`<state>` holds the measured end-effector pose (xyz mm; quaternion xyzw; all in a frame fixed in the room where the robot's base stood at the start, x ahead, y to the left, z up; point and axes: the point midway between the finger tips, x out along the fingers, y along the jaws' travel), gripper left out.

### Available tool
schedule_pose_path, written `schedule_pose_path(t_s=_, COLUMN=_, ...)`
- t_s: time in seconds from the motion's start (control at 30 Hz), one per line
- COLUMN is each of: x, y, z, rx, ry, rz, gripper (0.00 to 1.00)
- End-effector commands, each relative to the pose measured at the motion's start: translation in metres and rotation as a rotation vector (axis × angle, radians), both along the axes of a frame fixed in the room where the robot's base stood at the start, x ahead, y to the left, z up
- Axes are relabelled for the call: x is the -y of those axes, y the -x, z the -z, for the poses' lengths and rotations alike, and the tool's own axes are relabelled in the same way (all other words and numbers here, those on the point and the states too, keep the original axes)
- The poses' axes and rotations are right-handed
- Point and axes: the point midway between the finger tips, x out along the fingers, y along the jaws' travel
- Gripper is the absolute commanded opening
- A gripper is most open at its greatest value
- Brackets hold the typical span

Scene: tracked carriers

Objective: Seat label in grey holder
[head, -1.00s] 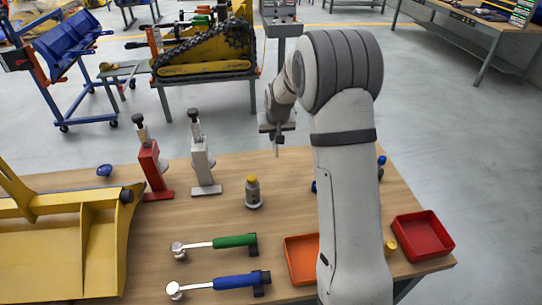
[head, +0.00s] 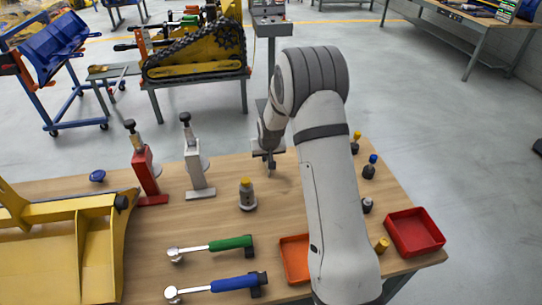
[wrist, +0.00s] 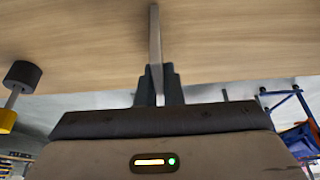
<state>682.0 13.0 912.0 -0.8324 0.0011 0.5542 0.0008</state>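My gripper (head: 269,160) is above the far part of the wooden table, right of the grey holder. In the wrist view its dark fingers (wrist: 158,88) are closed around a thin pale plate (wrist: 155,35), seen edge-on, which looks like the label. The plate also shows as a small strip under the gripper in the head view (head: 271,173). The grey holder (head: 199,168) is an upright stand with a black knob on top. A similar red holder (head: 147,172) stands left of it. The gripper is apart from both.
Green (head: 231,243) and blue (head: 237,282) handled tools lie in front. An orange tray (head: 294,258), a red tray (head: 412,232) and several small bottles are at right. A yellow bucket-like part (head: 75,250) fills the left.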

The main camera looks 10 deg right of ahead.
Motion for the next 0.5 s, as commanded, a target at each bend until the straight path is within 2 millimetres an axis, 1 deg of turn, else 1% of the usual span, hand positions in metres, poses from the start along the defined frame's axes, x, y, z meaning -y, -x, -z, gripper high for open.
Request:
schedule_pose_path(t_s=0.03, x=-0.0002, y=-0.0001, z=0.0003, rx=0.0, ry=0.0, rz=0.0, gripper=0.1)
schedule_pose_path(t_s=0.27, x=-0.0004, y=-0.0001, z=0.0, rx=0.0, ry=0.0, rz=-0.001, gripper=0.28)
schedule_pose_path(t_s=0.5, x=-0.0006, y=-0.0001, z=-0.0009, rx=0.0, ry=0.0, rz=-0.001, gripper=0.28)
